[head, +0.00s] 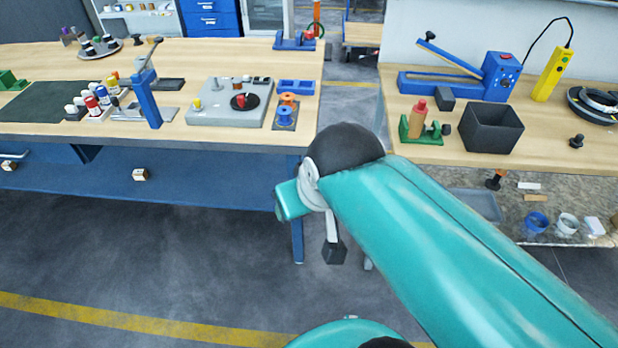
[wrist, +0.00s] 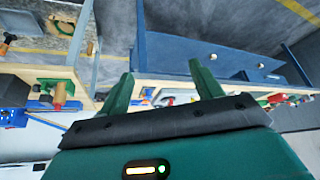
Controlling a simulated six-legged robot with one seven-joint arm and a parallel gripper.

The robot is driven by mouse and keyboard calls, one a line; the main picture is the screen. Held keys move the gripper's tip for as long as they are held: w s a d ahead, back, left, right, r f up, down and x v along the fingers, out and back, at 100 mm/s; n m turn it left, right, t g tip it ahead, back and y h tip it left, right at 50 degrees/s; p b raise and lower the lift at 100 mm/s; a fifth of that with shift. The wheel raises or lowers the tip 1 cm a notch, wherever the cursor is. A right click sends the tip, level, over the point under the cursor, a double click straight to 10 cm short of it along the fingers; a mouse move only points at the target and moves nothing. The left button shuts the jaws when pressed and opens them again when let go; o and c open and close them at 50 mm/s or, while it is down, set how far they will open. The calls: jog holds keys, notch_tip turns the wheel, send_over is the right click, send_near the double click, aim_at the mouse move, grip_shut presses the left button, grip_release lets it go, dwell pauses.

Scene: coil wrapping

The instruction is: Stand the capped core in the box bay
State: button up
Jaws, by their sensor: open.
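The right bench also holds a blue sealer (head: 490,78), a yellow device (head: 551,74) and a small black knob (head: 576,141). The left bench (head: 150,60) carries a grey plate (head: 228,108), spools and a blue lever press (head: 147,97). A floor gap separates the benches.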

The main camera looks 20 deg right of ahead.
jog(key=w+d+f+m+t+h, duration=0.2)
jog(key=w+d, duration=0.8)
jog(key=d, duration=0.1)
jog(key=w+d+f+m+t+h, duration=0.2)
jog(key=w+d+t, duration=0.1)
jog(key=w+d, duration=0.65)
jog(key=s+d+f+m+t+h, duration=0.1)
jog(key=d+f, duration=0.4)
jog(key=d, duration=0.7)
jog(key=s+d+f+m+t+h, duration=0.1)
jog(key=d+f+t+h, duration=0.2)
jog(key=d, duration=0.9)
jog(key=shift+s+f+t+h, duration=0.15)
jog(key=shift+f+t+h, duration=0.35)
jog(key=shift+f, duration=0.45)
jog(key=shift+d, duration=0.1)
